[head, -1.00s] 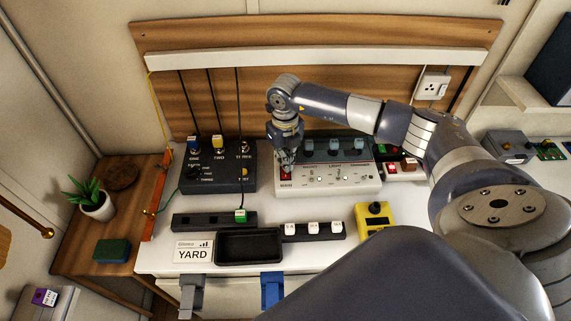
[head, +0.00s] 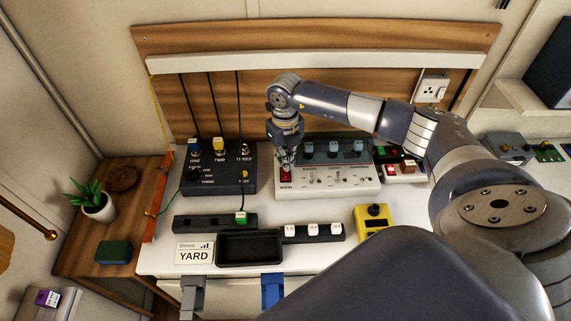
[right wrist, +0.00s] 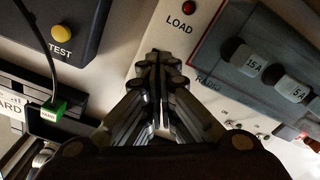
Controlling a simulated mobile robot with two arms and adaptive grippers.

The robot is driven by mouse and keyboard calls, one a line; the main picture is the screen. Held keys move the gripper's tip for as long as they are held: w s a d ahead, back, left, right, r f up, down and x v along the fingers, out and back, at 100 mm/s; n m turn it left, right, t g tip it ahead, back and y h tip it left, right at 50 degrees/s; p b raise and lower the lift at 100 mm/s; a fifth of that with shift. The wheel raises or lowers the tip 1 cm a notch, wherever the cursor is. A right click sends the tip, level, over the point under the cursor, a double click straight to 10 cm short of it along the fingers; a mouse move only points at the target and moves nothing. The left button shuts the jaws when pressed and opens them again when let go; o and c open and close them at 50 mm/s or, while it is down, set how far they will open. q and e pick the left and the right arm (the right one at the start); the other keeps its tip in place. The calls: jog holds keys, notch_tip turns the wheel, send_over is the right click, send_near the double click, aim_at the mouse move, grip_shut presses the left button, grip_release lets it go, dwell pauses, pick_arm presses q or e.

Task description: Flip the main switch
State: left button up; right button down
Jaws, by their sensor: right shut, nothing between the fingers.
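The white control panel (head: 330,190) stands at the back of the white table, with a red switch (head: 286,176) at its front left and a small label below it. My right gripper (head: 286,162) points down just above and behind this switch. Its fingers are shut and empty. In the right wrist view the closed fingertips (right wrist: 159,62) are over the panel's white face (right wrist: 172,42), and the red switch is hidden behind them. I cannot tell whether the fingers touch it or which way it is set. My left gripper is out of view.
A dark box with knobs (head: 222,182) stands to the left of the panel. A black tray (head: 250,262), a YARD card (head: 194,254) and a yellow box (head: 373,219) are in front. My right arm crosses over the panel's right side.

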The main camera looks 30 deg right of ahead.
jog(key=shift+r+p, duration=1.35)
jog(key=shift+r, duration=1)
